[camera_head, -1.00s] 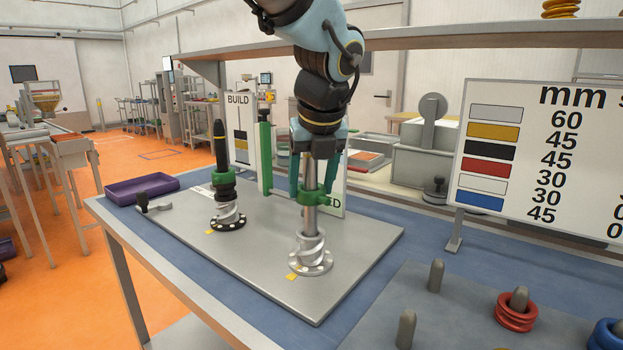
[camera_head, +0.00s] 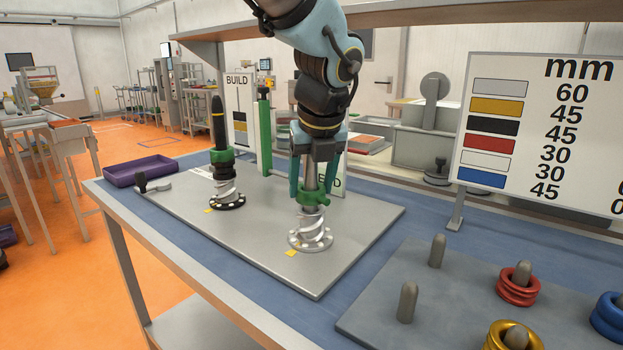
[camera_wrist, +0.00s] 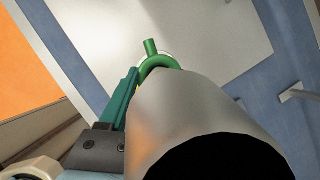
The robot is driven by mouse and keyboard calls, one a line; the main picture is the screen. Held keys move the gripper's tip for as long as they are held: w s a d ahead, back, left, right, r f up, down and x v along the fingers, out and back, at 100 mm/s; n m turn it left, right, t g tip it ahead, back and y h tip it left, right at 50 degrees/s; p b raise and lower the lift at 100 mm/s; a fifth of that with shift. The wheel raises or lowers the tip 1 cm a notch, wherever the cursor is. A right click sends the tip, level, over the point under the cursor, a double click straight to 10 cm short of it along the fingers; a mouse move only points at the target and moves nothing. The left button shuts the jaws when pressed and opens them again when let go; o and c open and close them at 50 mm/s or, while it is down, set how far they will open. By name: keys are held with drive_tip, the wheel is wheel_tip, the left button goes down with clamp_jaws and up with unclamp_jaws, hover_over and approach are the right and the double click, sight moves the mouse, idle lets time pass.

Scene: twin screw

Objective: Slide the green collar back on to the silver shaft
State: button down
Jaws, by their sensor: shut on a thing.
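The silver shaft (camera_head: 311,172) stands upright on a silver spiral screw (camera_head: 312,222) with a round flange on the grey plate. The green collar (camera_head: 313,198) is around the shaft, low down, just above the spiral; whether it touches the spiral is unclear. My gripper (camera_head: 312,190) points down over the shaft, its teal fingers on either side, shut on the collar. In the wrist view the shaft (camera_wrist: 190,100) fills the middle and hides most of the collar (camera_wrist: 160,63); one teal finger (camera_wrist: 123,100) shows beside it.
To the left stands a black shaft (camera_head: 218,125) with its own green collar (camera_head: 222,156) above a black screw. A green post (camera_head: 264,137) and BUILD board (camera_head: 238,100) stand behind. A purple tray (camera_head: 141,171) is at the left, ring pegs (camera_head: 437,250) at the front right.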

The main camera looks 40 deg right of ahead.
drive_tip(key=shift+f, duration=0.3)
unclamp_jaws()
drive_tip(key=v, duration=1)
drive_tip(key=shift+s+r, duration=0.25)
drive_tip(key=shift+r, duration=0.1)
